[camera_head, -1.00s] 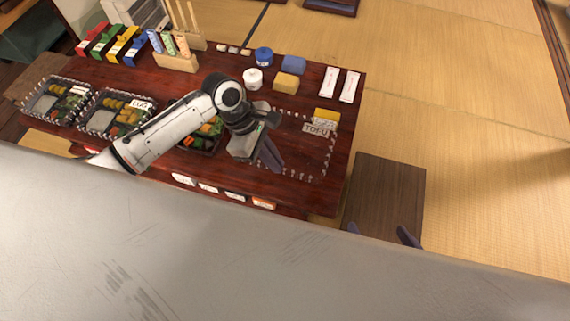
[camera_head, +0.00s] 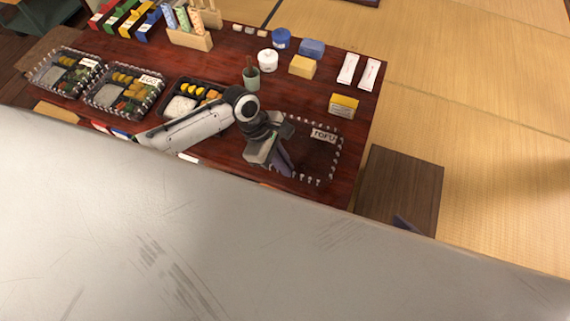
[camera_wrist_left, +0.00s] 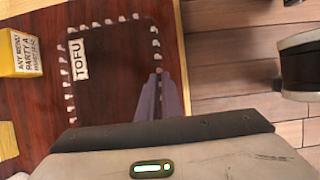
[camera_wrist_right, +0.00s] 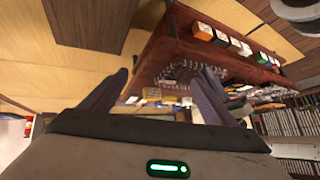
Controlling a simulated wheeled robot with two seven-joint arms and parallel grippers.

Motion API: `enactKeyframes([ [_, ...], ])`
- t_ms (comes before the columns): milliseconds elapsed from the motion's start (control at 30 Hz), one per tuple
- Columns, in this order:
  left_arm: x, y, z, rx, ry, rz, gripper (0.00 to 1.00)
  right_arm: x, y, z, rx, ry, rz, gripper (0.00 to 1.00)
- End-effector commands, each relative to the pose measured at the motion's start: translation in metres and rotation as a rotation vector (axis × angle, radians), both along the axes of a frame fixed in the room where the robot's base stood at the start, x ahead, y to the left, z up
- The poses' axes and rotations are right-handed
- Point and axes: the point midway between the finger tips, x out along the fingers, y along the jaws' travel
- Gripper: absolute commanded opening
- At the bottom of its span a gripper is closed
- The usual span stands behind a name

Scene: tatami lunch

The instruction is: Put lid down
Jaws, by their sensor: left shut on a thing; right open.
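A clear lid (camera_head: 318,172) with a pale studded rim and a TOFU label (camera_head: 323,135) is over the right end of the dark red table. My left gripper (camera_head: 283,160) is shut on its near edge. In the left wrist view the lid (camera_wrist_left: 115,75) looks flat over the wood, with the fingers (camera_wrist_left: 160,88) at its edge; I cannot tell whether it touches the table. An uncovered lunch box (camera_head: 183,104) with rice and yellow pieces sits left of the gripper, partly behind my arm. My right gripper (camera_wrist_right: 160,88) is open and empty, off the table's near right side.
Two covered lunch boxes (camera_head: 124,91) stand at the left. A yellow box (camera_head: 343,106) stands just beyond the lid. A green cup (camera_head: 251,78), jars and sponge-like blocks (camera_head: 302,67) stand farther back. A brown wooden surface (camera_head: 405,185) is beside the table's right edge.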

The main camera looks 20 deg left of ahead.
Motion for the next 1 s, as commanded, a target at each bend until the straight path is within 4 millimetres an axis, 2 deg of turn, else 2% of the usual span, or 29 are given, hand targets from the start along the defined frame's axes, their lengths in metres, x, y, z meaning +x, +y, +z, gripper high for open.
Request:
enactKeyframes([
  [133, 0.000, 0.000, -0.002, 0.000, 0.001, 0.000, 0.00, 0.000, 0.000, 0.001, 0.000, -0.002, -0.002, 0.81],
  [200, 0.000, 0.000, -0.002, 0.000, 0.000, 0.000, 0.17, 0.000, 0.000, 0.000, 0.000, -0.003, -0.003, 0.81],
  [267, 0.000, 0.000, -0.002, 0.000, 0.000, 0.000, 0.24, 0.000, -0.001, 0.000, 0.000, -0.003, -0.003, 0.81],
  [600, 0.000, 0.000, 0.001, 0.000, -0.002, -0.001, 0.24, 0.000, -0.001, 0.000, 0.000, -0.003, -0.003, 0.81],
  [767, 0.000, 0.009, 0.026, 0.000, -0.001, 0.000, 0.24, -0.004, -0.007, 0.008, 0.004, -0.018, -0.036, 0.81],
  [1000, 0.000, 0.029, 0.075, 0.000, -0.001, -0.001, 0.24, -0.009, -0.020, 0.025, 0.012, -0.082, -0.100, 0.81],
])
